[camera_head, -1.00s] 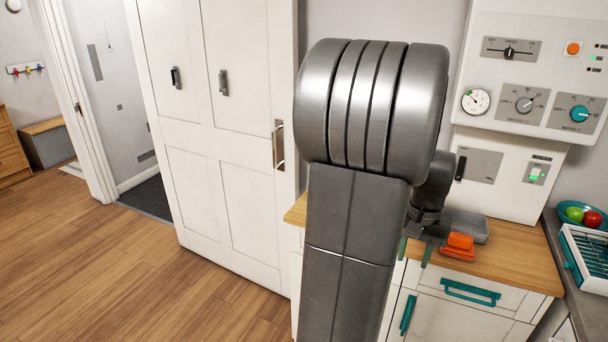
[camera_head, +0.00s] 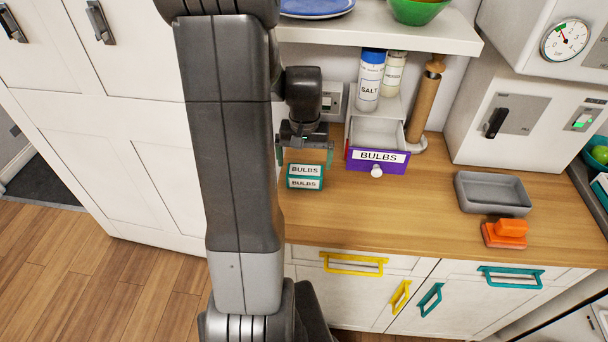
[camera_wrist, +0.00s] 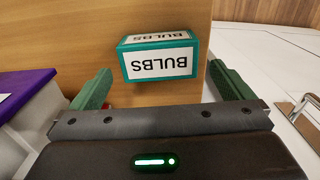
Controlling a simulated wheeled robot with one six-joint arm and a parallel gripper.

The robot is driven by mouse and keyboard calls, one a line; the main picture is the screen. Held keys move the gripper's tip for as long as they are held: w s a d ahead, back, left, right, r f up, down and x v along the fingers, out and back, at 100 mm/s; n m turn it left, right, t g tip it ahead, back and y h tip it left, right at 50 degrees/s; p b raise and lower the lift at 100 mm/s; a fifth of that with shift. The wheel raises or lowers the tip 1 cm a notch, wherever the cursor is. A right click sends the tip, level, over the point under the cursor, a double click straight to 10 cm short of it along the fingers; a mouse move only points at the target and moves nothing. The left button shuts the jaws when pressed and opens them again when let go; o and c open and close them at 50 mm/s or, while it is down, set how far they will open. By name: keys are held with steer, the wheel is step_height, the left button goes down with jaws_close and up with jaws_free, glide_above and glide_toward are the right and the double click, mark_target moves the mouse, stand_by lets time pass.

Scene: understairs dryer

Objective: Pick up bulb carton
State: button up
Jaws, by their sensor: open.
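The bulb carton (camera_head: 305,177) is a small teal box with white BULBS labels. It sits on the wooden counter, left of the purple-fronted drawer. My gripper (camera_head: 305,155) is just behind and above the carton in the head view, with its green fingers apart. In the wrist view the carton (camera_wrist: 158,57) appears upside down, ahead of my gripper (camera_wrist: 163,88) and between the lines of its two open fingers. Nothing is held. Whether the fingertips reach down beside the carton is hard to tell.
The open purple drawer (camera_head: 378,161), also labelled BULBS, stands right of the carton. Salt jar (camera_head: 369,80) and rolling pin (camera_head: 424,100) are behind. A shelf (camera_head: 380,36) overhangs the back. Grey tray (camera_head: 493,194) and orange object (camera_head: 505,234) lie right. The counter (camera_head: 400,215) front is clear.

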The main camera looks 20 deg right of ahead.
mark_target(305, 170)
steer(key=shift+s+f+p, duration=0.1)
steer(key=shift+f+p, duration=0.3)
steer(key=shift+f, duration=2.05)
steer(key=c, duration=0.8)
